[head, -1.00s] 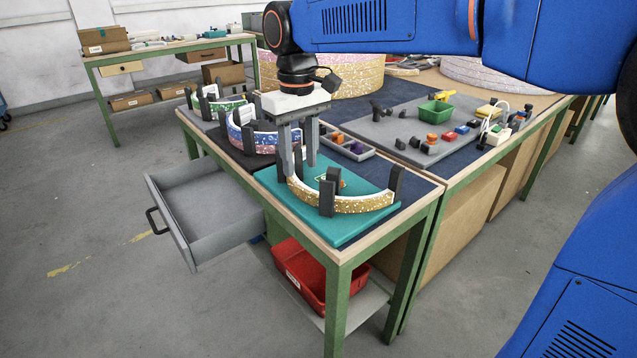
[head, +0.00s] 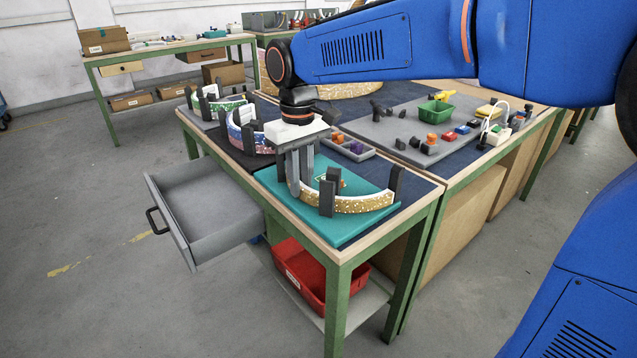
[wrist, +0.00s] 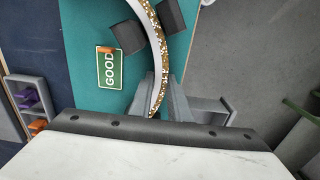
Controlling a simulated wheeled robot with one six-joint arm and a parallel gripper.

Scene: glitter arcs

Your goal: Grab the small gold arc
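The small gold arc (head: 352,204) is a curved strip with gold glitter on its outer face and a pale inner face. It stands on edge on the teal mat (head: 345,236) between dark grey upright blocks. In the wrist view the arc (wrist: 162,55) runs down between the fingers of my gripper (wrist: 160,92). My gripper (head: 300,186) is low at the arc's left end in the head view. Its fingers are close together, one on each side of the strip, and look shut on it. The fingers partly hide that end.
Dark blocks (head: 327,198) stand close to the arc. A green GOOD card (wrist: 109,68) lies inside its curve. Blue-pink (head: 238,131) and green glitter arcs stand farther left. An open grey drawer (head: 205,205) juts out below. A grey divided tray (head: 350,147) lies behind.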

